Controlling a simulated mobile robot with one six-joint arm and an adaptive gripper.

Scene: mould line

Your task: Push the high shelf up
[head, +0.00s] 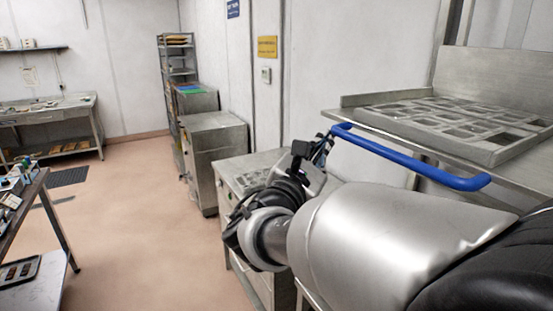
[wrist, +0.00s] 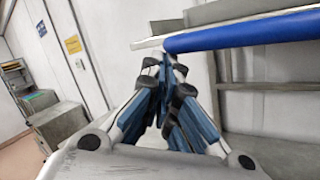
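The high shelf (head: 372,123) is a steel ledge at the right of the head view, with a blue bar handle (head: 410,163) along its front. The handle also crosses the top right of the wrist view (wrist: 245,33). My gripper (head: 322,147) is near the handle's left end. In the wrist view my fingertips (wrist: 168,66) are drawn together, with nothing visible between them, just below the handle's end in the picture. I cannot tell whether they touch it.
A grey compartmented tray (head: 475,151) lies on the shelf. A steel cabinet (head: 243,172) stands below and behind my arm, with another cabinet (head: 213,140) and a rack (head: 177,52) farther back. A workbench (head: 50,113) stands at the far left. The floor (head: 140,200) at centre left is clear.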

